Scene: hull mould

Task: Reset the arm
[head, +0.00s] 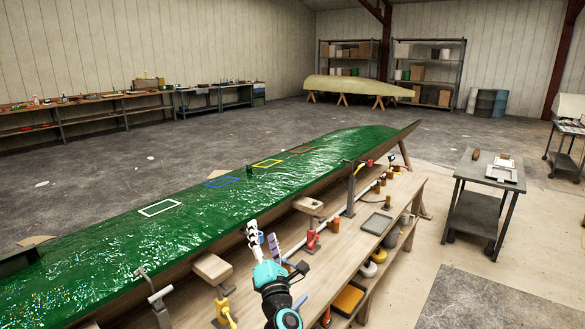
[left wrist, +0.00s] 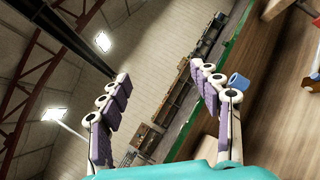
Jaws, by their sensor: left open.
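My left gripper (head: 263,238) is above the wooden bench beside the green hull mould (head: 215,195), near the mould's right side. Its white finger and purple-padded finger are spread apart. In the left wrist view, the two fingers of my left gripper (left wrist: 158,75) stand wide apart with nothing held between them. A small blue round object (left wrist: 238,82) shows just behind the right finger; I cannot tell whether it touches. My right arm and gripper are not in view.
The bench (head: 345,247) carries clamps, several small containers and a grey tray (head: 376,224). Yellow and orange items lie on its lower shelf. A small dark cart (head: 478,200) stands to the right. The floor between bench and cart is clear.

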